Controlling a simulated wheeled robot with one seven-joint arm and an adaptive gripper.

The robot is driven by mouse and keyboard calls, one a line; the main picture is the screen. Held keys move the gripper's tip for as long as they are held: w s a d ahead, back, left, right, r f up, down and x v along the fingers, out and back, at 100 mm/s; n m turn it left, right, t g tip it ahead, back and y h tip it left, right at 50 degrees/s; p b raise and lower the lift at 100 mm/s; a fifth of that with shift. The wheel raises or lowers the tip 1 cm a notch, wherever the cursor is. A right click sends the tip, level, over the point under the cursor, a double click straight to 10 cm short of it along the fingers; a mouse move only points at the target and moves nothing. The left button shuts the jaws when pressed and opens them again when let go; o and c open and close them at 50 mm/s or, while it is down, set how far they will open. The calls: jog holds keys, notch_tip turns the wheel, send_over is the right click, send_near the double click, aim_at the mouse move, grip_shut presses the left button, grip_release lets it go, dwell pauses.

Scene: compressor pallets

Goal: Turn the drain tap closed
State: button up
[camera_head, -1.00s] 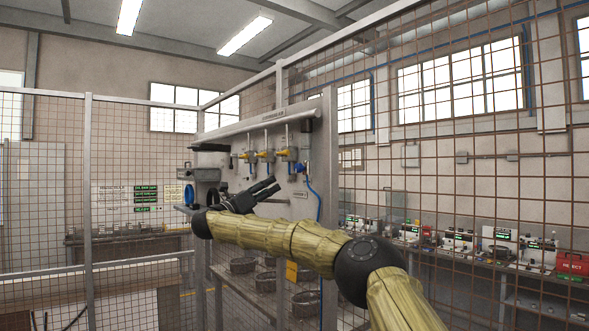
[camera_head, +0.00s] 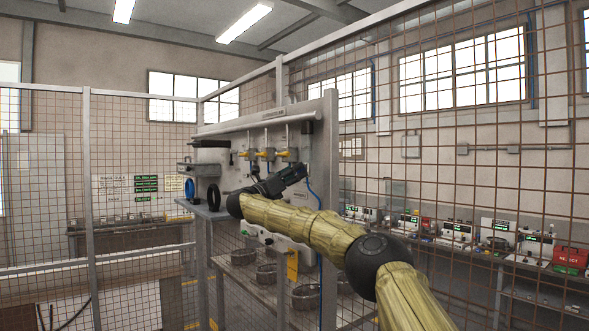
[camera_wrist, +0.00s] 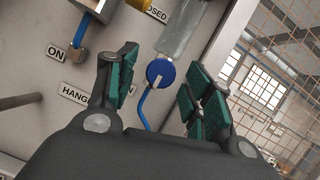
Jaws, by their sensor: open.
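The drain tap looks to be the round blue knob (camera_wrist: 160,72) with a pale bar across its face, under a clear bowl (camera_wrist: 182,32) in the wrist view. A blue hose (camera_wrist: 147,108) runs below it. My gripper (camera_head: 302,171) is near the panel's right side in the head view. In the wrist view its green-padded fingers are spread, with the knob seen between them near the fingertips. No contact shows. In the head view my gripper and arm hide the knob.
The grey panel (camera_head: 230,148) carries several yellow-topped units (camera_head: 267,154). A partly hidden "CLOSED" label is above. Wire mesh fencing (camera_head: 450,160) stands around; a bench with bowls (camera_head: 306,297) is below.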

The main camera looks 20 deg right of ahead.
jog(key=shift+w+d+r, duration=0.1)
jog(key=shift+w+d, duration=0.05)
jog(key=shift+d, duration=0.15)
jog(key=c, duration=1)
